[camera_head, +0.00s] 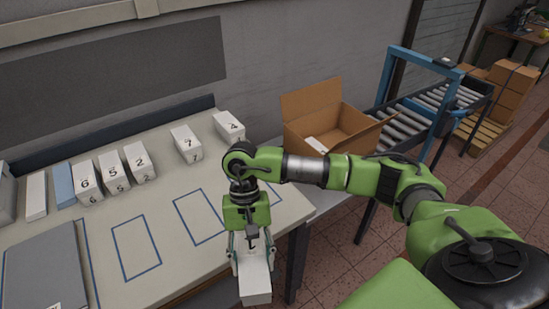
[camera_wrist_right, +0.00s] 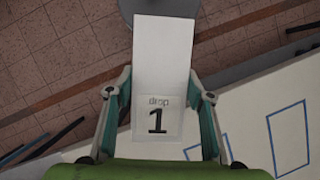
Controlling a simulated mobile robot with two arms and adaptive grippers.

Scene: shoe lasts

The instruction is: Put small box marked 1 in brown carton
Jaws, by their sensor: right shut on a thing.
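The small white box marked 1 (camera_head: 254,281) is in my right gripper (camera_head: 251,256), held near the table's front edge in the head view. In the right wrist view the box (camera_wrist_right: 163,60) shows its "drop 1" label, and the fingers of my right gripper (camera_wrist_right: 160,110) close on its two sides. The brown carton (camera_head: 362,140) stands open, right of the table's back corner, with its flaps up; something white lies inside it. My left gripper is not in view.
White boxes marked 6, 5 and 2 (camera_head: 138,162), 7 (camera_head: 186,143) and 4 (camera_head: 229,126) stand along the table's back. Blue outlined rectangles mark the bare table (camera_head: 165,212). A roller conveyor (camera_head: 410,118) stands behind the carton. My right arm crosses in front of the carton.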

